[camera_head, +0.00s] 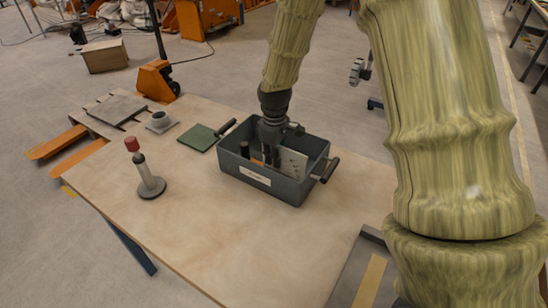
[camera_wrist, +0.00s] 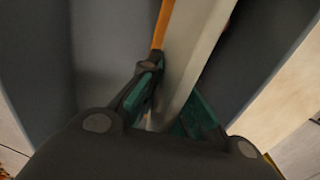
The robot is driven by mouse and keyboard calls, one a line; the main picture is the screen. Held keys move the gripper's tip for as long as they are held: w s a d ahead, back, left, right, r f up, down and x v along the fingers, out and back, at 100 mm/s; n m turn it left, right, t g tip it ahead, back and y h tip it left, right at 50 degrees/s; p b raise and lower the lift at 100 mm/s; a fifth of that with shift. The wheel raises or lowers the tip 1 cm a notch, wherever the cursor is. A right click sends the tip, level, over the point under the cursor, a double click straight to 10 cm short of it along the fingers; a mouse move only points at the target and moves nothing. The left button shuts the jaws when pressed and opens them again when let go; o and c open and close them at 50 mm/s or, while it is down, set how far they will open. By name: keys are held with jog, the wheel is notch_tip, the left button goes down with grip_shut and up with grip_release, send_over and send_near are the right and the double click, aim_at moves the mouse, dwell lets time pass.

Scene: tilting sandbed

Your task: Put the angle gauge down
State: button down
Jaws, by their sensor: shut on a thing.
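My gripper (camera_head: 271,154) reaches down into a dark grey tote box (camera_head: 262,181) on the table. In the wrist view, its green-padded fingers (camera_wrist: 170,112) are closed on a pale, flat-edged plate (camera_wrist: 192,62), which appears to be the angle gauge. In the head view, this pale plate (camera_head: 293,161) stands upright in the right part of the box, with small dark marks on its face. Its lower edge is hidden by the box wall, so I cannot tell whether it touches the floor of the box.
An orange strip (camera_wrist: 161,25) lies close beside the plate. A black-topped item (camera_head: 244,149) stands at the box's left. A red-topped post (camera_head: 148,178), a green plate (camera_head: 198,138) and a grey cup-like piece (camera_head: 159,120) stand on the table (camera_head: 205,220). The table front is clear.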

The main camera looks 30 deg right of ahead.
jog(key=c, duration=1.6)
grip_release()
jog(key=shift+f, duration=0.15)
notch_tip(320, 180, up, 12)
jog(key=shift+r+b, duration=0.15)
jog(key=shift+b, duration=0.5)
